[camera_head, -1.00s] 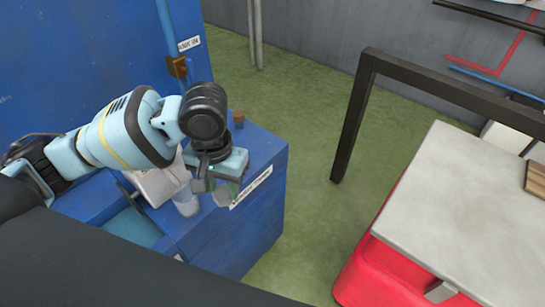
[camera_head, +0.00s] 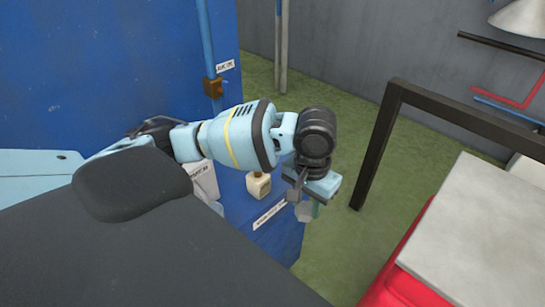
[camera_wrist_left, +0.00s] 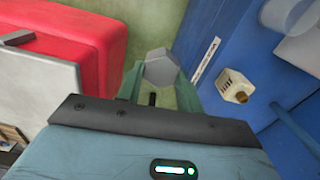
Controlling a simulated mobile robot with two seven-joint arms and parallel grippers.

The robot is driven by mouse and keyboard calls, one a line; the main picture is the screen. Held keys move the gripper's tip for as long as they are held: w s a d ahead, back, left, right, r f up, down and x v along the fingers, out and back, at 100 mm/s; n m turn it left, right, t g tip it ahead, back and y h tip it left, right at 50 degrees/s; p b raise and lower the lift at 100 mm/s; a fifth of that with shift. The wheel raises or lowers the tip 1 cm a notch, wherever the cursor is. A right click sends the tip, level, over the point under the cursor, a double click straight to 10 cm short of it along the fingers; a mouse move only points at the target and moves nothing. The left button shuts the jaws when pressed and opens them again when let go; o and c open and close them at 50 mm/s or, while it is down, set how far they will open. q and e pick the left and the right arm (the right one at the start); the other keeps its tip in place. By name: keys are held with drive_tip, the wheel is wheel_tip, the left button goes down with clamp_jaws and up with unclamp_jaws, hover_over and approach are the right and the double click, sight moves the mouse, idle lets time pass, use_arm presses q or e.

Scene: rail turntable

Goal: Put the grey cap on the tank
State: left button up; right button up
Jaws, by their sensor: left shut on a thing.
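My left gripper (camera_head: 309,197) is shut on the grey cap (camera_head: 305,212) and holds it in the air, beside the labelled face of the blue unit. In the left wrist view, the hexagonal grey cap (camera_wrist_left: 160,67) sits between the two green fingertips, with green floor behind it. I cannot tell for certain which thing is the tank. A small beige container (camera_head: 258,186) is on the blue unit, left of the gripper; it also shows in the left wrist view (camera_wrist_left: 235,86). My right gripper is not in view.
The blue unit (camera_head: 283,238) carries a white label on its edge. A blue pipe (camera_head: 206,40) runs up the blue wall. A dark frame (camera_head: 372,150) and a pale-topped table (camera_head: 480,225) over a red base stand right. Green floor between is clear.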

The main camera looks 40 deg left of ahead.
use_arm(q)
drive_tip(key=w+a+f+p, duration=0.1)
drive_tip(key=w+a+f, duration=0.6)
drive_tip(key=w+f, duration=0.1)
drive_tip(key=shift+w+a+m, duration=0.2)
drive_tip(key=shift+w+m, duration=0.15)
drive_tip(key=shift+m, duration=0.05)
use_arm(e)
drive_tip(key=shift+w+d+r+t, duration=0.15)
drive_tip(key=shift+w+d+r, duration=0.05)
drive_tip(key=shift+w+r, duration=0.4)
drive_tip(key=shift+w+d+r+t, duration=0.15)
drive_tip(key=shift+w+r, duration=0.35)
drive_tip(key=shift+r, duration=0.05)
use_arm(q)
drive_tip(key=shift+f, duration=0.1)
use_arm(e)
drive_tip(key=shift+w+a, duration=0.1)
